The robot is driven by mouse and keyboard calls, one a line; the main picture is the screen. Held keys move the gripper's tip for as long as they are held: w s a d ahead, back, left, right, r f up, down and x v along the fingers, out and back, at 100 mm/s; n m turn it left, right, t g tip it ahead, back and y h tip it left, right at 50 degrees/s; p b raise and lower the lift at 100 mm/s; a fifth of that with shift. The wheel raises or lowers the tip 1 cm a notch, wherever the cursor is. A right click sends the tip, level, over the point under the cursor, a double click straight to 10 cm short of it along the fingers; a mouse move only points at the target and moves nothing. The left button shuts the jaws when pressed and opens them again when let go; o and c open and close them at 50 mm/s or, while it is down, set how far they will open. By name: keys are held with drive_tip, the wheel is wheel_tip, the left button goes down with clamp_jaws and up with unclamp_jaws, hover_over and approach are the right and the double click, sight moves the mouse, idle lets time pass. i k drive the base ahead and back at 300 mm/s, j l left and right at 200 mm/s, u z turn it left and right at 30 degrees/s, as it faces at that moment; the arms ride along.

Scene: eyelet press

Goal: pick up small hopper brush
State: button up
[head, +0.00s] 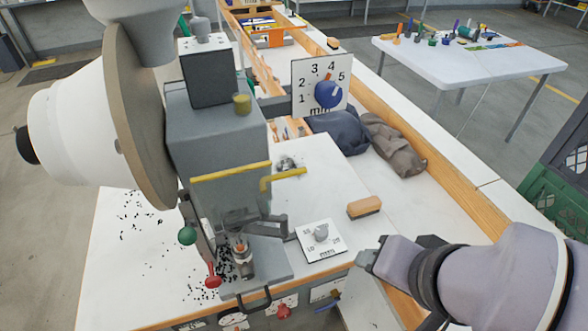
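A smaller similar tan and dark piece (333,44) sits farther back along the bench. My gripper (366,260) is at the bench's right front, nearer the camera than the brown block and apart from it. Its fingers are small and dark here, and their gap is unclear. I see nothing held.
The grey press (215,135) with its large white drum fills the left. Small black bits litter the bench at left. A wooden rail (425,120) edges the right.

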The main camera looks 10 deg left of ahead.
sight(360, 208)
drive_tip(key=i+j+z, duration=0.25)
drive_tip(key=z, duration=0.2)
drive_tip(key=i+j+z, duration=0.15)
drive_tip(key=j+z, duration=0.15)
drive_tip(key=z, duration=0.15)
